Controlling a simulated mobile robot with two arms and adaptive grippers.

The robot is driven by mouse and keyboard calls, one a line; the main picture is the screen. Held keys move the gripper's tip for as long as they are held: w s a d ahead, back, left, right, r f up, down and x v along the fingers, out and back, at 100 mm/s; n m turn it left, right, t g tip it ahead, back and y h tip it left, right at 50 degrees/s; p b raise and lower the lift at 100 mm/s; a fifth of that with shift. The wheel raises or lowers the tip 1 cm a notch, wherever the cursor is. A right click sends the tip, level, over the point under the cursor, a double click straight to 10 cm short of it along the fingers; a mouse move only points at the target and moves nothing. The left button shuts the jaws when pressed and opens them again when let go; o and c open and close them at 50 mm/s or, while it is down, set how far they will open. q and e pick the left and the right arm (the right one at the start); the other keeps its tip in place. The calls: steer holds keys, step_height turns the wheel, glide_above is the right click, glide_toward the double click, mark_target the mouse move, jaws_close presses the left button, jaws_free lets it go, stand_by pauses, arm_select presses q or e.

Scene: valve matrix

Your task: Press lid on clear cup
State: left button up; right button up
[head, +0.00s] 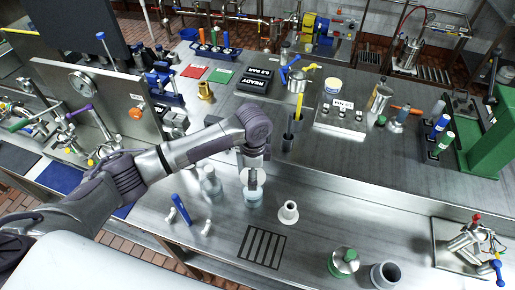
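A small clear cup (253,198) with a bluish tint stands on the steel table near the middle of the head view. My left gripper (254,176) points down right over it, at the cup's top. A pale round shape (245,174) shows around the fingers at the cup's top; it may be the lid, but I cannot tell whether it is seated. The fingers are small and partly hidden by the wrist, so I cannot tell whether they are open or shut. My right gripper is not in view.
A clear bottle (211,185) stands left of the cup and a white flanged piece (288,212) to its right. A blue-handled tool (181,209) lies left, a black slotted grate (262,246) in front. Behind are a dark tube holder (291,135) and a READY box (262,80).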

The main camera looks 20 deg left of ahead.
arm_select(q)
steer(key=shift+a+r+m, duration=0.1)
steer(key=shift+a+m, duration=0.05)
steer(key=shift+m, duration=0.25)
steer(key=shift+w+f, duration=0.1)
steer(key=shift+f, duration=1.2)
steer(key=shift+f+b, duration=1.55)
steer(key=shift+f, duration=0.35)
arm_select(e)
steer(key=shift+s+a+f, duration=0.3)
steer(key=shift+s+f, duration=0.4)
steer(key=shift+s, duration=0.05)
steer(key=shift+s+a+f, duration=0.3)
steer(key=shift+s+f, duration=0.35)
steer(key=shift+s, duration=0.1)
arm_select(q)
steer(key=shift+f, duration=0.3)
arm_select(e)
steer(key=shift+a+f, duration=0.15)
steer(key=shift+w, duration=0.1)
